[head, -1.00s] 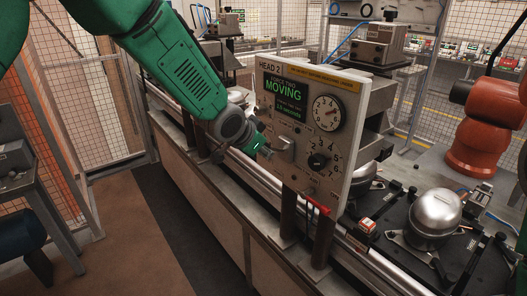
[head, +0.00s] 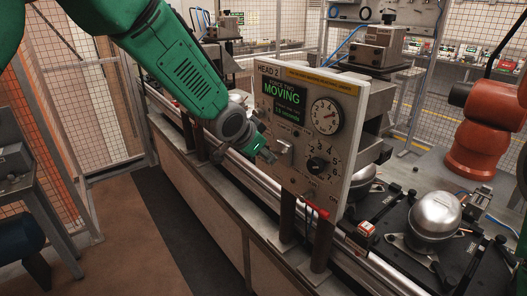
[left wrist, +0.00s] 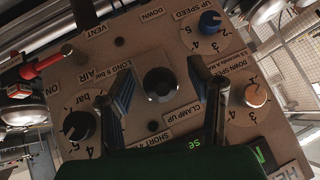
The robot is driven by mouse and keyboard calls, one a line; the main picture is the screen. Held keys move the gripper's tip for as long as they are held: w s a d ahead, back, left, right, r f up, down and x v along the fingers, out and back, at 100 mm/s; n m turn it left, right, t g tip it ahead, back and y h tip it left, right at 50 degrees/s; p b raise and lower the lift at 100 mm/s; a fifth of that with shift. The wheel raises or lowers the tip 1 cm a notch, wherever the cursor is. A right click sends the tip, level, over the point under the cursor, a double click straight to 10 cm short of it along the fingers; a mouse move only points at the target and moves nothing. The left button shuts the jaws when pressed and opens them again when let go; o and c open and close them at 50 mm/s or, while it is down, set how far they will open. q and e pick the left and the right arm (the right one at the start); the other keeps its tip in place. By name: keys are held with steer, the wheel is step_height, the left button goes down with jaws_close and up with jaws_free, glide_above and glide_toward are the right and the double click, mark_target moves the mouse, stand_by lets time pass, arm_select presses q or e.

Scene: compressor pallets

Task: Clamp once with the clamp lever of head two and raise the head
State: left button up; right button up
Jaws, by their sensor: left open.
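The head two panel (head: 276,75) stands upright on posts, with a green "MOVING" display (head: 284,99). A black round knob (left wrist: 160,84), apparently the clamp lever seen end on, lies between my fingers in the left wrist view. It sits on a light square plate near the labels "CLAMP UP" and "DOWN". My left gripper (head: 268,155) is open, close in front of the panel, with one finger on each side of the knob (left wrist: 165,95). I cannot tell whether either finger touches it. In the head view the gripper partly hides this area. My right gripper is not in view.
A red air lever (head: 316,208) sticks out at the panel's lower edge. Silver compressors (head: 434,212) stand on black pallets. An orange robot arm (head: 478,130) is at the right.

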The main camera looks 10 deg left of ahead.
arm_select(q)
steer(key=v, duration=1.1)
steer(key=shift+s+a+r, duration=0.2)
steer(key=shift+r, duration=0.05)
steer(key=s+a+f+n+g+b, duration=0.1)
steer(key=s+f+b, duration=0.3)
steer(key=f, duration=0.8)
steer(key=s+a+f+n+g+b, duration=0.1)
steer(key=s+f+n+g+b, duration=0.3)
steer(key=f, duration=0.8)
steer(key=s+a+f+m+t+b, duration=0.15)
steer(key=s+f, duration=0.45)
steer(key=f, duration=0.6)
steer(key=s+a+f+n+g+y+b, duration=0.1)
steer(key=s+a+f+n+g+b, duration=0.1)
steer(key=s+f, duration=0.8)
steer(key=s+a+f+n+g+y+b, duration=0.1)
steer(key=s+a+f+g+b, duration=0.1)
steer(key=s+a+f+b, duration=0.2)
steer(key=s+f+b, duration=0.3)
steer(key=s+f, duration=0.4)
steer(key=s, duration=0.2)
steer(key=shift+n+y, duration=0.3)
steer(key=shift+n, duration=0.05)
